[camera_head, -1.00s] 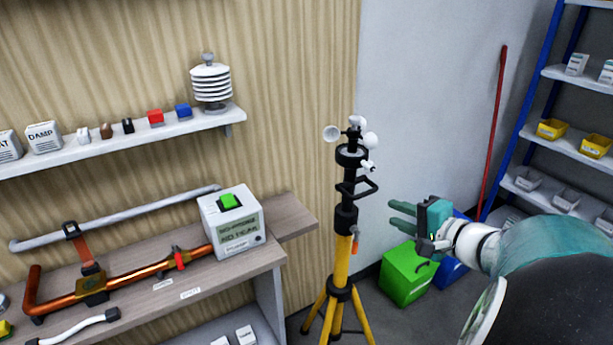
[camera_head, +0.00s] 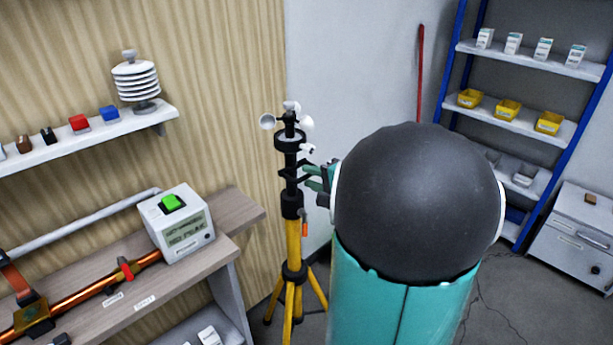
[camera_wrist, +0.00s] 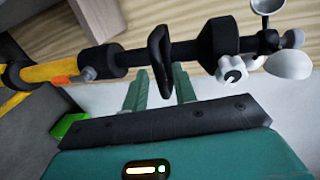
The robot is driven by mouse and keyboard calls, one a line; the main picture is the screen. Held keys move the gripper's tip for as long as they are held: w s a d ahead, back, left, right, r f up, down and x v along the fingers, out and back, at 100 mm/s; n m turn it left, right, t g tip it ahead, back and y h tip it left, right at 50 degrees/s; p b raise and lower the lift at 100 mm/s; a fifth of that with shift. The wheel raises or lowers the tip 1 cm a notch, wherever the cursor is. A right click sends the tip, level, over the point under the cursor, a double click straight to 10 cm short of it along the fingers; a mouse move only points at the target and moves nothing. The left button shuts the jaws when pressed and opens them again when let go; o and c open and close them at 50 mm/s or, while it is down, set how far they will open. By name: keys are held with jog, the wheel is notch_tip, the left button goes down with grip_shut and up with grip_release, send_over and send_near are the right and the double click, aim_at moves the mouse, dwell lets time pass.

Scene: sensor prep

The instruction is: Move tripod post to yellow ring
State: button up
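The tripod post (camera_head: 292,182) stands upright in the head view, with a black upper part, a yellow lower tube and legs, and a small white cup anemometer on top. It runs sideways across the wrist view (camera_wrist: 122,58), where its black loop handle (camera_wrist: 159,52) shows. My gripper (camera_head: 313,178) is at the post's right side at handle height, partly hidden by my arm. In the wrist view my gripper (camera_wrist: 159,80) is open, with one green finger on each side of the handle. I cannot tell whether they touch it. I see no yellow ring.
A wooden bench (camera_head: 222,215) with a white meter box (camera_head: 178,222) and copper pipe stands left of the tripod. A wall shelf (camera_head: 85,140) is above it. A blue-framed rack (camera_head: 540,125) and a grey cabinet (camera_head: 575,235) stand at the right. My arm hides much floor.

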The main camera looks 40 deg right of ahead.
aim_at(309, 124)
jog(key=shift+x, duration=1)
grip_shut()
notch_tip(309, 124, up, 14)
jog(key=shift+r, duration=0.2)
grip_release()
jog(key=shift+f, duration=0.15)
